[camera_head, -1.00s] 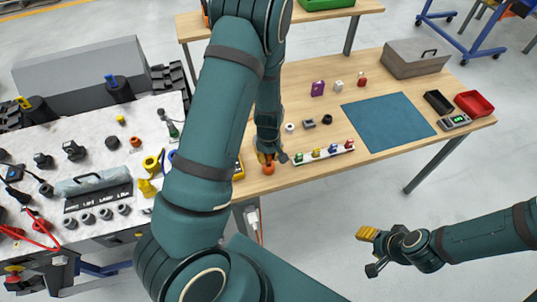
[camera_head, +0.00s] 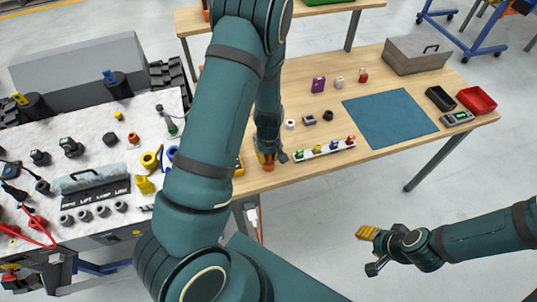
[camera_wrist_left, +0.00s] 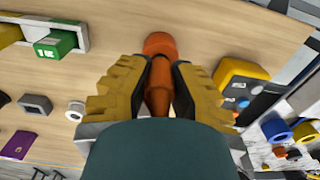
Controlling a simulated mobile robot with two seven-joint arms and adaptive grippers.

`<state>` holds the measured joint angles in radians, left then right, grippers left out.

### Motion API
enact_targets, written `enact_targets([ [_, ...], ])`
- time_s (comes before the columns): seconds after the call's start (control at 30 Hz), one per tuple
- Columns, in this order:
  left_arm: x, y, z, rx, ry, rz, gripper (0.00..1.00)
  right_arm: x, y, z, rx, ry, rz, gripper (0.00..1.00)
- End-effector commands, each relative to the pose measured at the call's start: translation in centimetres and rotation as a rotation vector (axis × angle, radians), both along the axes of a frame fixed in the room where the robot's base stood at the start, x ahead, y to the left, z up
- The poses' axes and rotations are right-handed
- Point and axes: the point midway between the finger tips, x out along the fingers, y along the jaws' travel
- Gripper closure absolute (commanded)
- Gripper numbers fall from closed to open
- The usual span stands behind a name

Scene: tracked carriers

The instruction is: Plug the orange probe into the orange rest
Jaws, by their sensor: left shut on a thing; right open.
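My left gripper (camera_head: 267,158) is shut on the orange probe (camera_wrist_left: 158,98), low over the wooden table near its front edge. In the left wrist view the probe sits between the yellow finger pads (camera_wrist_left: 160,88). A wider orange piece (camera_wrist_left: 160,43) shows just beyond the fingertips, in line with the probe. I cannot tell whether it is the orange rest or the probe's own end, nor whether they are joined. In the head view only a small orange patch (camera_head: 268,168) shows below the fingers. My right gripper (camera_head: 368,252) is open and empty, off the table's front.
A white rail (camera_head: 325,149) with several coloured pieces lies right of the left gripper. Small blocks and rings stand behind it. A yellow-and-grey device (camera_wrist_left: 240,78) is close beside the left gripper. A blue mat (camera_head: 390,118) lies bare.

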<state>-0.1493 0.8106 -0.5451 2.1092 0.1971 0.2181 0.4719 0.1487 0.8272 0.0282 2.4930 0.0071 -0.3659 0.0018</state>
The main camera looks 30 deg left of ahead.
Motion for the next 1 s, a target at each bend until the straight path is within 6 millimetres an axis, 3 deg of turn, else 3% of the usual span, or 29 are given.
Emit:
enact_targets([
  [0.5,0.0,0.0,-1.3,0.0,0.0,0.0,1.0,0.0,0.0,-1.0,0.0,0.0,0.0,0.53],
  [0.53,0.0,0.0,-1.2,0.0,0.0,0.0,0.68,0.0,0.0,-0.9,0.0,0.0,0.0,0.53],
  [0.6,0.0,0.0,-1.1,0.0,0.0,0.0,0.52,0.0,0.0,-0.9,0.0,0.0,0.0,0.53],
  [1.0,0.1,0.0,-0.4,0.0,-0.003,0.0,0.52,0.0,0.0,-0.9,0.0,0.0,0.0,0.53],
])
